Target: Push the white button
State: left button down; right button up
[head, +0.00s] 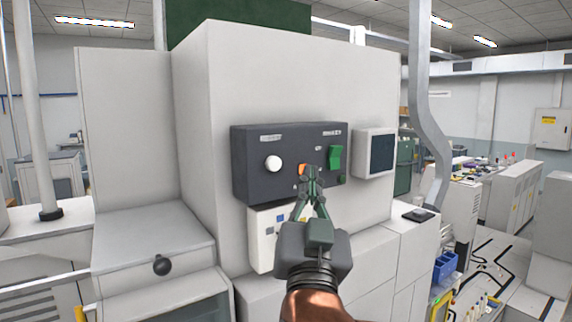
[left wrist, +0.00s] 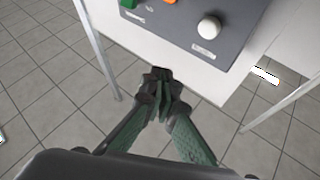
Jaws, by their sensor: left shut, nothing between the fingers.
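The white button (head: 273,163) is a round knob on the left part of a dark grey control panel (head: 250,140), fixed to a large white machine. It also shows in the left wrist view (left wrist: 209,27), near the top, beside a small label. My left gripper (head: 313,172) is shut and empty, in front of the panel's right part in the head view, to the right of the white button. In the left wrist view its closed fingertips (left wrist: 160,75) lie below and left of the white button, apart from it. My right gripper is not in view.
An orange button (head: 302,169), partly hidden by my gripper, and a green switch (head: 335,158) sit on the same panel. A dark screen (head: 382,154) is to the right. A white box (head: 262,240) is below the panel. A black knob (head: 162,265) is at lower left.

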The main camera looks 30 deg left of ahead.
aim_at(274, 164)
pick_arm(q)
jog(key=shift+w+a+p, duration=0.15)
jog(key=shift+w+a, duration=0.5)
jog(key=shift+a, duration=0.7)
jog(key=shift+w+a+p, duration=0.1)
jog(key=shift+w+a, duration=0.6)
jog(key=shift+a, duration=0.65)
jog(key=shift+w+a+p, duration=0.15)
jog(key=shift+w+a, duration=0.5)
jog(key=shift+a, duration=0.7)
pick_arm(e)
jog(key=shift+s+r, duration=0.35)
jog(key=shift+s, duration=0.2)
